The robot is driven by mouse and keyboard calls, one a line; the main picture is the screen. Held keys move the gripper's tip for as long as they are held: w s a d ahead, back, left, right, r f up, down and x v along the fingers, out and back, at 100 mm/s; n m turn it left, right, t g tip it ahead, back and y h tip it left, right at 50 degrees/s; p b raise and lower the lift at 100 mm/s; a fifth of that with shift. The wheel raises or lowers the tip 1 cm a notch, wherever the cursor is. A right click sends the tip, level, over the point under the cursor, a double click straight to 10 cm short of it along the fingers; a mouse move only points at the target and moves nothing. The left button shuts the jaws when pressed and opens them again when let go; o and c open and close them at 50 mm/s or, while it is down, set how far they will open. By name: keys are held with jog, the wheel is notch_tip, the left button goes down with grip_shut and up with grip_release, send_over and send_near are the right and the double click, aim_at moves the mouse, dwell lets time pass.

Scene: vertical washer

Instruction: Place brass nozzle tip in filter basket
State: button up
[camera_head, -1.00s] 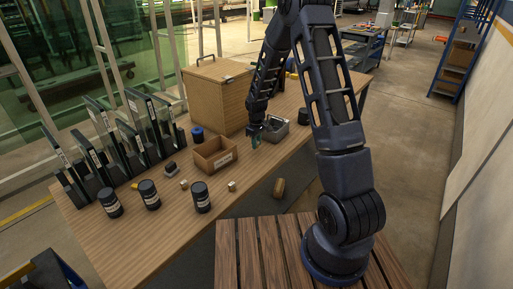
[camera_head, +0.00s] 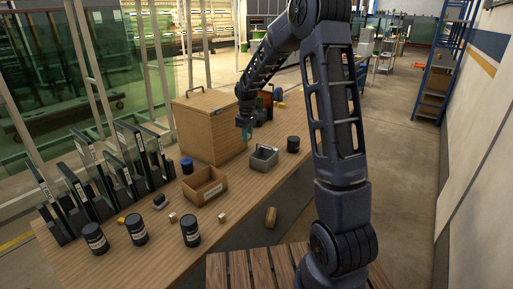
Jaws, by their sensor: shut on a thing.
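My gripper (camera_head: 244,131) is raised above the workbench, in front of the large wooden box. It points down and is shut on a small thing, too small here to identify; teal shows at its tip. A grey open metal container (camera_head: 264,158), which looks like the filter basket, stands on the bench below and to the right of my gripper, apart from it. Its inside is mostly hidden. I cannot make out the brass nozzle tip for certain.
A large wooden box (camera_head: 208,130) stands behind an open cardboard box (camera_head: 205,186). Black jars, including one (camera_head: 293,144) right of the metal container, small blocks and a rack of dark panels (camera_head: 120,170) share the bench.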

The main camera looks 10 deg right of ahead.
jog(key=w+d+r, duration=1)
jog(key=w, duration=0.2)
jog(key=shift+m, duration=0.4)
notch_tip(320, 180, down, 19)
jog(key=shift+s+d+f, duration=0.1)
jog(key=shift+s, duration=0.05)
jog(key=shift+f, duration=0.1)
jog(key=o, duration=1)
